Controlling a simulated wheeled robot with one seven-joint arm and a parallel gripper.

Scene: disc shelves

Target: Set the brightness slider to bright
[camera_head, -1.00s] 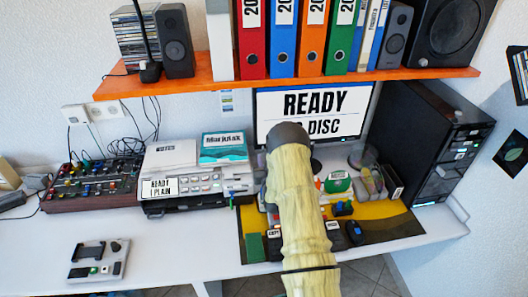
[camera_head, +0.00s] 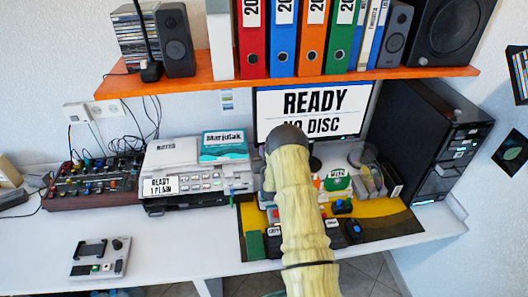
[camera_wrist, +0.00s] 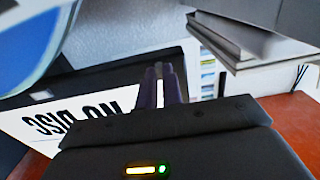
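A small grey control box (camera_head: 100,258) lies on the front left of the white desk, with a dark slot, small buttons and a round knob on top. I cannot make out which control is the brightness slider. The monitor (camera_head: 315,105) reads "READY NO DISC"; part of it shows upside down in the wrist view (camera_wrist: 75,118). My gripper (camera_wrist: 160,75) shows in the wrist view with its two fingers close together and nothing seen between them. It is near the monitor, well to the right of the grey box. In the head view my pale-sleeved arm hides it.
An orange shelf (camera_head: 230,86) with binders and speakers hangs above the desk. A mixer (camera_head: 95,182), a printer-like machine (camera_head: 190,182) and a black tower (camera_head: 425,140) stand at the back. My arm crosses a yellow-and-dark mat (camera_head: 385,225) with small items. The desk's front middle is clear.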

